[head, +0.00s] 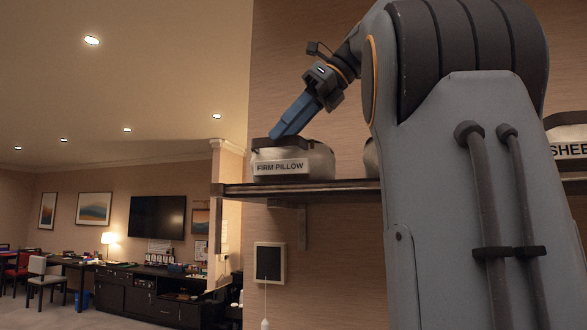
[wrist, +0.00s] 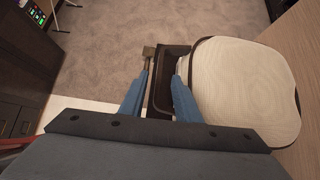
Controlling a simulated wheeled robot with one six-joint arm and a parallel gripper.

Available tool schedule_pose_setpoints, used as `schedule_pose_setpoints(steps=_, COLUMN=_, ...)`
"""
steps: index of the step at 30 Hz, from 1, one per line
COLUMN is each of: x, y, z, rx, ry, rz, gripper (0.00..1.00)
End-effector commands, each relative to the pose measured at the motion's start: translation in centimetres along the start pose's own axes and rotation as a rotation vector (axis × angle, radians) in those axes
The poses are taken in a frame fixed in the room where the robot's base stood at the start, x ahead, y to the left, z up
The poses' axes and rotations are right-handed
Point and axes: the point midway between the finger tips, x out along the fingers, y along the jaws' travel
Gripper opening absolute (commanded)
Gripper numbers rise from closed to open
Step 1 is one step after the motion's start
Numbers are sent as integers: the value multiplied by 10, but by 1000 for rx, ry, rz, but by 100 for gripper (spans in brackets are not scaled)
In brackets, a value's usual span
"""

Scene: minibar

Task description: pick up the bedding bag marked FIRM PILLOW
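The bedding bag marked FIRM PILLOW (head: 318,163) stands on a wall shelf in the head view, its white label facing me. It is cream with dark trim. In the wrist view its pale, rounded side (wrist: 243,85) fills the right. A dark handle-like part (wrist: 160,85) sticks out beside it. My gripper (head: 277,134) reaches down from the upper right to the top left of the bag. In the wrist view its blue fingers (wrist: 164,70) are apart, with the dark part between them. I cannot tell whether either finger touches it.
The dark shelf (head: 345,187) runs right behind my arm. A second bag (head: 372,158) is mostly hidden there, and another with a label starting SHEE (head: 570,148) stands at the far right. The wall is close behind the bags. Open room lies to the left.

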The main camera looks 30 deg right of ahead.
Motion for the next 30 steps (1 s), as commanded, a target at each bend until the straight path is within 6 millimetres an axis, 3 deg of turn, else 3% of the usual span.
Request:
schedule_pose_setpoints(steps=9, x=37, y=3, z=-3, rx=0, ry=0, rz=2, gripper=30)
schedule_pose_setpoints(steps=18, x=42, y=2, z=-4, rx=0, ry=0, rz=0, gripper=30)
schedule_pose_setpoints(steps=24, x=42, y=2, z=-4, rx=0, ry=0, rz=0, gripper=0)
schedule_pose_setpoints(steps=30, x=42, y=2, z=-4, rx=0, ry=0, rz=0, gripper=0)
